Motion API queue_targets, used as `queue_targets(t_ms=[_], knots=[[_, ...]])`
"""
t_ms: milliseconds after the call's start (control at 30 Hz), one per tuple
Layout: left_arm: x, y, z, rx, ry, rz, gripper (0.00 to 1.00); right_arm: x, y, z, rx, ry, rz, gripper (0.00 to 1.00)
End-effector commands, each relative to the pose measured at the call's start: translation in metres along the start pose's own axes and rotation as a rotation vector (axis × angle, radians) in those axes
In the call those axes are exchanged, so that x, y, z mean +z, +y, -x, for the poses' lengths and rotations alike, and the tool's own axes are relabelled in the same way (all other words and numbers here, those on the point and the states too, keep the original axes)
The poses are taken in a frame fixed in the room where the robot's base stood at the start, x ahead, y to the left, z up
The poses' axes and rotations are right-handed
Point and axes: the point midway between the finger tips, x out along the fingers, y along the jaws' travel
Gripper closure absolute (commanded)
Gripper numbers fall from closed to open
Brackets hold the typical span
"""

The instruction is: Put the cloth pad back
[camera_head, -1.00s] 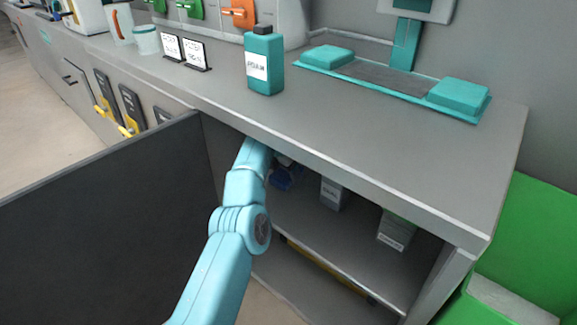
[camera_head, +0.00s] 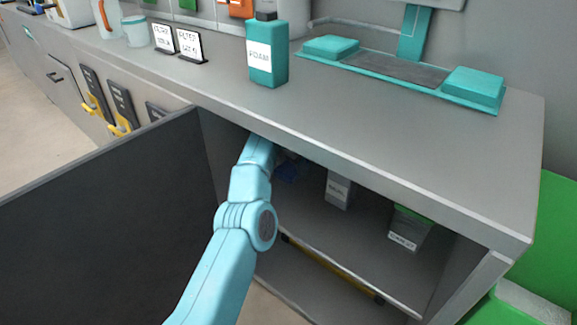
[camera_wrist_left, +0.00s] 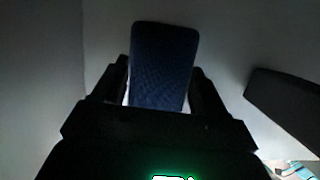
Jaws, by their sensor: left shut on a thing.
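The cloth pad (camera_wrist_left: 163,62) is dark blue with a woven look. In the left wrist view it stands out between the two fingers of my left gripper (camera_wrist_left: 160,90), which is shut on it. In the head view my left arm reaches into the open cupboard under the counter. There the pad (camera_head: 287,170) shows only as a small, dim blue patch beyond the arm, and the left gripper is mostly hidden in shadow. I cannot tell whether the pad touches the shelf. My right gripper is not in view.
The cupboard shelf (camera_head: 330,245) holds a grey box (camera_head: 338,190) and a labelled container with a green top (camera_head: 408,228). The open door (camera_head: 110,220) stands left of my arm. A teal bottle (camera_head: 266,55) stands on the counter (camera_head: 400,140) above.

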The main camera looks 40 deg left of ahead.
Motion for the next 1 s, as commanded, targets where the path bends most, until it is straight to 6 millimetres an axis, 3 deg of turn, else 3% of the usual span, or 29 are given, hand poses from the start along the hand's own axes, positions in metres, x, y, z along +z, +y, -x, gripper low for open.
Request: queue_targets(t_ms=[533, 567, 600, 633, 1000], knots=[[0.0007, -0.0016, -0.0085, 0.001, 0.0, 0.001, 0.74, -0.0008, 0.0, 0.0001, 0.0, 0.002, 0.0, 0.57], [0.0008, -0.0014, -0.0083, 0.001, 0.0, 0.001, 0.21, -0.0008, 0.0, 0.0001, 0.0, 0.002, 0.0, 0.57], [0.0009, -0.0012, -0.0081, 0.001, 0.0, 0.001, 0.08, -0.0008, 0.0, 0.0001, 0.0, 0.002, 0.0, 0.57], [0.0009, -0.0011, -0.0081, 0.001, 0.0, 0.001, 0.02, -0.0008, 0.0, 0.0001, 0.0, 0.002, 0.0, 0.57], [0.0007, 0.0004, -0.0026, 0.002, -0.003, 0.0, 0.02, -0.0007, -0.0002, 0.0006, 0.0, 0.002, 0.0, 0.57]])
